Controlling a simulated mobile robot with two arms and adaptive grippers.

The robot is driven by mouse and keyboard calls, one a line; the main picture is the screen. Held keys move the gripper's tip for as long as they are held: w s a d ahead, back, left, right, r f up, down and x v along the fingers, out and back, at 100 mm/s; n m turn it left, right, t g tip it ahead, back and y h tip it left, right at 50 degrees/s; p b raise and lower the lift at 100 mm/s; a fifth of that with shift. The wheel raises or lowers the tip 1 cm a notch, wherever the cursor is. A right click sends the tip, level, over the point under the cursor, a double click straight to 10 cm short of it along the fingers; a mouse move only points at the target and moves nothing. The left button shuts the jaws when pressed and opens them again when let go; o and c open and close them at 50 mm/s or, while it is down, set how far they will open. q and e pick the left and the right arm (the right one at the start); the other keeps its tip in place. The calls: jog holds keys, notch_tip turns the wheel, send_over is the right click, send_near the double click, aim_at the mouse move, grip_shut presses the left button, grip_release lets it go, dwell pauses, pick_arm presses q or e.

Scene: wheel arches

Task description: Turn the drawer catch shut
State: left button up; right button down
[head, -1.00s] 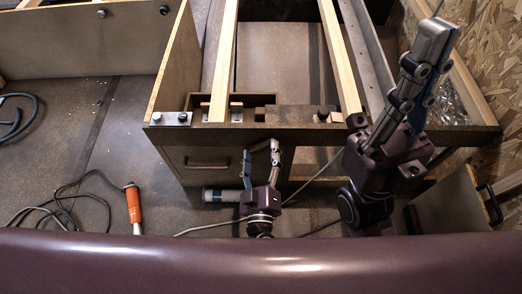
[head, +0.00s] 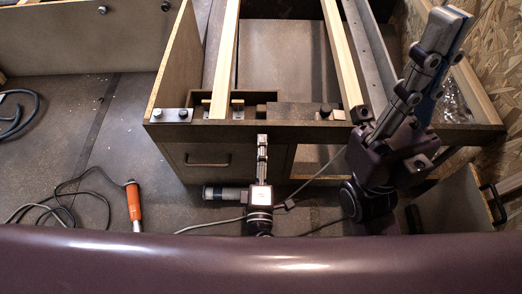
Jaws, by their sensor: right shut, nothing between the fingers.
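The drawer front (head: 190,172) with its dark bar handle (head: 207,162) is at the front left of the wooden cabinet, and it looks closed. My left gripper (head: 262,139) is just right of the handle, with its tips against or close to the cabinet's front edge. Its fingers are seen edge-on, so the gap between them is hidden. I cannot make out the catch; the fingers may cover it. My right gripper (head: 452,20) is raised at the right, shut and empty, apart from the drawer.
A metal plate with knobs (head: 171,115) and a block with a dark knob (head: 326,112) sit along the cabinet's front top. An orange-handled tool (head: 133,206) with a cable lies on the floor at left. A chipboard wall (head: 497,62) stands at right.

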pick_arm(q)
jog(key=shift+f+n, duration=0.1)
jog(key=shift+n, duration=0.4)
jog(key=o, duration=1.2)
jog(key=shift+c, duration=0.2)
jog(key=s, duration=1.2)
